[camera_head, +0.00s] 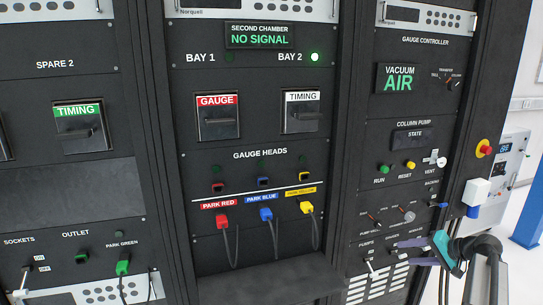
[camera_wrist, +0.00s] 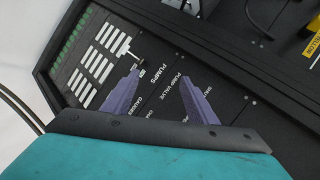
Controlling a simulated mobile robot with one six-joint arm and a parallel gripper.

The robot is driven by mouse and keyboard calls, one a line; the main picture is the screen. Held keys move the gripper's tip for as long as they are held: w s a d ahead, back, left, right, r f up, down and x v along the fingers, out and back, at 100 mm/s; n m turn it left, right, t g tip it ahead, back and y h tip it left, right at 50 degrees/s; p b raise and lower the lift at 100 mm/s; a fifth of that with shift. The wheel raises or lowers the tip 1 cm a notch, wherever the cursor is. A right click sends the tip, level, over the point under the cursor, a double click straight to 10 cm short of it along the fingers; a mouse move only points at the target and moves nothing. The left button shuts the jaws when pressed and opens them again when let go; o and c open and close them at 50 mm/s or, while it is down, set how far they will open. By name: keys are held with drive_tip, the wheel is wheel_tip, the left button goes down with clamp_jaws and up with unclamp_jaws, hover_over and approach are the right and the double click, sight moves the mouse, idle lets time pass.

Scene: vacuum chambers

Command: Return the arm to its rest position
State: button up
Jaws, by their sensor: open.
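My gripper (camera_head: 402,252) is at the lower right in the head view, in front of the lower part of the gauge controller rack. Its purple fingers are apart with nothing between them. In the wrist view my gripper (camera_wrist: 157,93) also shows open and empty. The fingers lie over the panel (camera_wrist: 165,65) with the PUMPS and PUMP VALVE labels. A small toggle switch (camera_wrist: 136,57) stands near the left finger. I cannot tell whether a finger touches the panel.
A shelf (camera_head: 270,280) juts out left of my gripper. Red (camera_head: 222,221), blue (camera_head: 266,214) and yellow (camera_head: 307,208) plugs with hanging cables sit above it. A white box (camera_head: 476,191) and a red emergency button (camera_head: 484,149) are above my arm. Open floor lies to the right.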

drive_tip(key=s+a+f+n+g, duration=0.1)
drive_tip(key=s+a+f+g, duration=0.4)
drive_tip(key=a+f, duration=0.9)
drive_tip(key=s+a+f+n+g, duration=0.1)
drive_tip(key=s+a+f+g, duration=0.2)
drive_tip(key=s+a+f, duration=0.75)
drive_tip(key=s+a+f+n+g+h, duration=0.2)
drive_tip(key=s+a+f, duration=0.2)
drive_tip(key=s+f, duration=0.3)
drive_tip(key=s+a+f+n+g+h, duration=0.2)
drive_tip(key=s+a+f, duration=0.2)
drive_tip(key=s+f, duration=0.3)
drive_tip(key=s+a+f+n+g+h, duration=0.1)
drive_tip(key=s+a+f+g+h, duration=0.1)
drive_tip(key=s+a+f, duration=0.2)
drive_tip(key=s+f, duration=0.3)
drive_tip(key=s, duration=0.5)
drive_tip(key=shift+s+f+n+g, duration=0.3)
drive_tip(key=shift+s+n, duration=0.05)
drive_tip(key=shift+n, duration=0.05)
